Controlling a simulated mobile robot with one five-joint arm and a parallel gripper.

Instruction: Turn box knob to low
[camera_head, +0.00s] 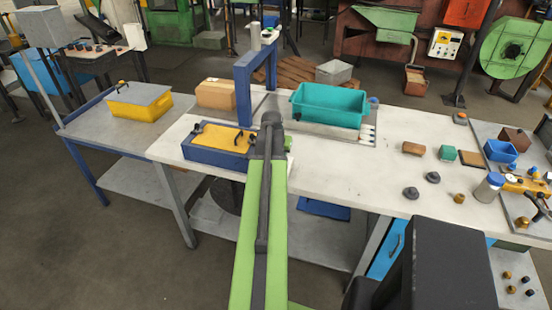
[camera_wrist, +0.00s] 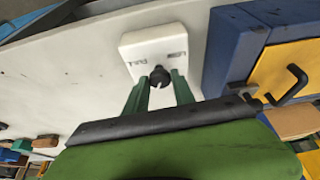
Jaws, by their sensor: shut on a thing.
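A small white box (camera_wrist: 142,45) with dark lettering on its face shows in the wrist view, left of a blue and yellow box. Its black round knob (camera_wrist: 159,73) sits at the lower part of that face. My gripper (camera_wrist: 160,82) has one green finger on each side of the knob and is shut on it. The lettering is too blurred to read surely, and I cannot tell which mark the knob points to. In the head view my green arm hides the white box and most of my gripper.
The blue box with a yellow lid and black handle (camera_head: 221,140) stands close to my gripper; it also shows in the wrist view (camera_wrist: 233,50). A blue arch (camera_head: 243,90) and a teal bin (camera_head: 329,106) stand behind. Several small parts lie on the white table (camera_head: 330,160) to the right.

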